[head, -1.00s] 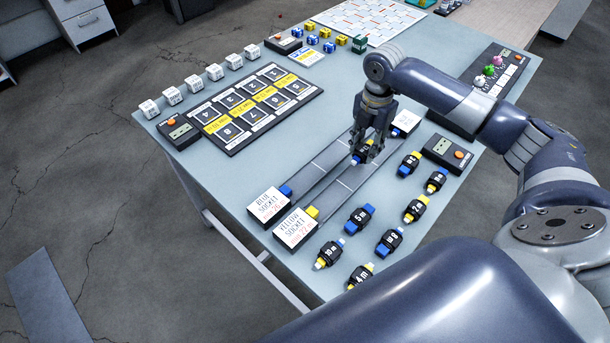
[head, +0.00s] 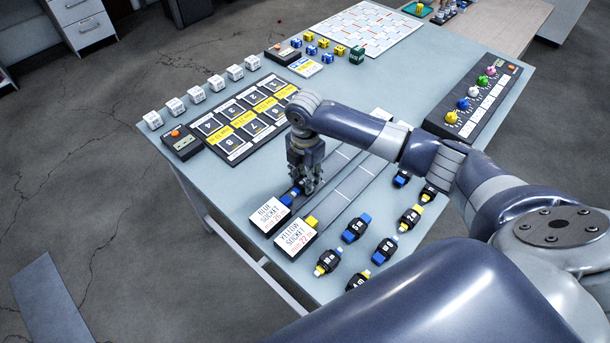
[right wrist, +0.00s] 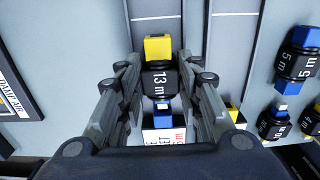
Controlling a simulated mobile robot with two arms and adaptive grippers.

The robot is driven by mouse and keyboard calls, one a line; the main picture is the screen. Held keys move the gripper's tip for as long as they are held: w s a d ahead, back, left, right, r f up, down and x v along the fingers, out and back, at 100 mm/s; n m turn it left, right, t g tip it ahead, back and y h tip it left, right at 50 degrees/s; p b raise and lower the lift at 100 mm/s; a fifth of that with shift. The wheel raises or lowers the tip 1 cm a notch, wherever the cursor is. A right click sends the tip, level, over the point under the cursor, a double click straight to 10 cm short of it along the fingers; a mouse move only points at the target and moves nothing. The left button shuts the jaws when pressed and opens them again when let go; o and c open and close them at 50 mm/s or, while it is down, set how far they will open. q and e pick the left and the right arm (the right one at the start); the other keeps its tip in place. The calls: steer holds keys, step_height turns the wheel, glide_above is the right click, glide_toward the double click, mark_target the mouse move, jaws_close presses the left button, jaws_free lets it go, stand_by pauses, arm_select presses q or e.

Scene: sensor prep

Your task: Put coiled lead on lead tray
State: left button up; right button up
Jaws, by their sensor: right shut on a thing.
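My right gripper (head: 304,184) is shut around the black body of a coiled lead marked 13 m (right wrist: 158,82), low over the near end of the left grey lead tray (head: 336,160). The lead has a yellow end (right wrist: 157,47) pointing up the tray in the right wrist view. Its other end lies close to the blue block (right wrist: 162,109) by the BLUE SOCKET sign (head: 269,216); I cannot tell if they touch. The second lead tray (head: 352,186) runs alongside, with a yellow block (head: 311,222) and the YELLOW SOCKET sign (head: 296,239). My left gripper is not in view.
Several other coiled leads, such as the 5 m one (head: 356,228), lie right of the trays. A numbered panel (head: 243,124) is to the left, with several white cubes (head: 196,95) along the edge. A knob panel (head: 478,100) stands at the right.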

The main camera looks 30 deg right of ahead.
steer(key=shift+f, duration=0.4)
steer(key=shift+f, duration=0.1)
steer(key=o, duration=1.2)
step_height(320, 180, up, 12)
steer(key=shift+r+b, duration=0.15)
steer(key=shift+b, duration=0.4)
